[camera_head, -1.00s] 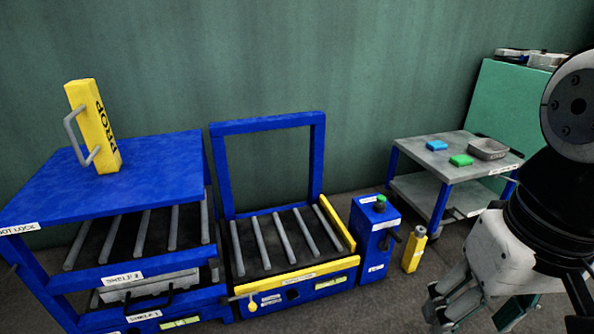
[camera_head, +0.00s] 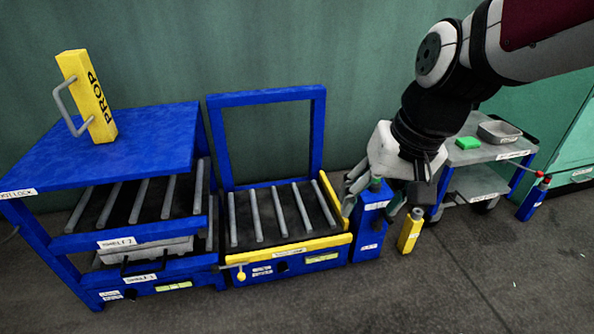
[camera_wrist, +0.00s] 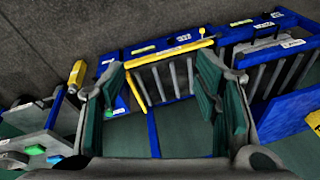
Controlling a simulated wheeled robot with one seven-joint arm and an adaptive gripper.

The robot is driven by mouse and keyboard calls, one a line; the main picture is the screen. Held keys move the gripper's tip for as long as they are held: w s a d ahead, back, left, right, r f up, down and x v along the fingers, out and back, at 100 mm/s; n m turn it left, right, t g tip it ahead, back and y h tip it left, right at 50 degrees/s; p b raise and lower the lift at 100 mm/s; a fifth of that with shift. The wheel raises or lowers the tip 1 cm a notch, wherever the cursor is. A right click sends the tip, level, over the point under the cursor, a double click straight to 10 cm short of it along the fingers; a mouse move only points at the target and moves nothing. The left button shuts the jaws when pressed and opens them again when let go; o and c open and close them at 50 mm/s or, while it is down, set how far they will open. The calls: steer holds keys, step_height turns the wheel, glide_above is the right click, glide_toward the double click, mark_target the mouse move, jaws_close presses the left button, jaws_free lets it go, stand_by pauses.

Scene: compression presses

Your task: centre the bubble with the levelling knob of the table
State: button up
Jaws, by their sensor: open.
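The roller table (camera_head: 238,278) is a low blue frame with yellow rails, right of the blue shelf cart. On its blue front face is a small dark knob (camera_head: 282,267), with a yellow-green level vial (camera_head: 322,258) to its right. The bubble is too small to make out. The vial also shows in the wrist view (camera_wrist: 143,49), where the table appears upside down. My gripper (camera_head: 372,203) is open and empty, its fingers pointing down over the blue control box to the right of the table. In the wrist view the open fingers (camera_wrist: 162,92) frame part of the table.
The blue control box (camera_head: 368,240) is partly hidden by my gripper. A yellow post (camera_head: 410,232) stands to its right. The shelf cart (camera_head: 130,240) at left carries a yellow PROP block (camera_head: 88,97). A grey trolley (camera_head: 492,152) stands behind at right. The floor in front is clear.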

steer(key=w+a+f, duration=0.3)
steer(key=w+a, duration=0.1)
steer(key=w, duration=0.3)
steer(key=t+p, duration=0.2)
steer(key=t, duration=0.2)
glide_above(283, 271)
steer(key=s, duration=0.4)
step_height(283, 271, down, 25)
step_height(283, 271, down, 16)
steer(key=a+n+t+h+p, duration=0.1)
steer(key=a+t+h, duration=0.1)
steer(key=t, duration=0.1)
steer(key=s+d+f+n+t+y, duration=0.1)
steer(key=s+d+f+n+t, duration=0.1)
steer(key=s+f, duration=0.35)
steer(key=s+d+f+n+t+y, duration=0.1)
steer(key=s+d+f+n+t, duration=0.15)
steer(key=f, duration=0.65)
steer(key=b+x, duration=0.1)
steer(key=x, duration=0.2)
steer(key=b+x, duration=0.2)
steer(key=x, duration=0.2)
steer(key=b+x, duration=0.2)
steer(key=x, duration=0.1)
steer(key=shift+w+a+f, duration=0.25)
steer(key=shift+a, duration=0.15)
steer(key=shift+w+a+f+b, duration=0.15)
steer(key=shift+w+b, duration=0.15)
steer(key=shift+w, duration=0.35)
